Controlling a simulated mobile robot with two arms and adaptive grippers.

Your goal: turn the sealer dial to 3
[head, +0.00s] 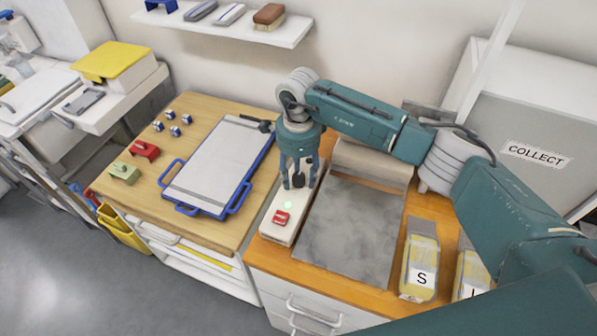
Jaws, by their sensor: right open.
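The sealer's long white body (277,232) lies on the orange worktop, left of a grey mat. A red part (281,217) and a small green light (288,204) show on its near end. My right gripper (293,184) points down over the sealer's far part, with its fingers apart. A small dark round part (299,181), probably the dial, shows at the fingertips. I cannot tell whether the fingers touch it. Its setting and any numbers are hidden or too small to read. My left gripper is not in view.
The grey mat (350,230) is clear. On the left, a blue-edged board (215,165) and small red, green and blue items lie on wood. A shelf (225,25) hangs behind.

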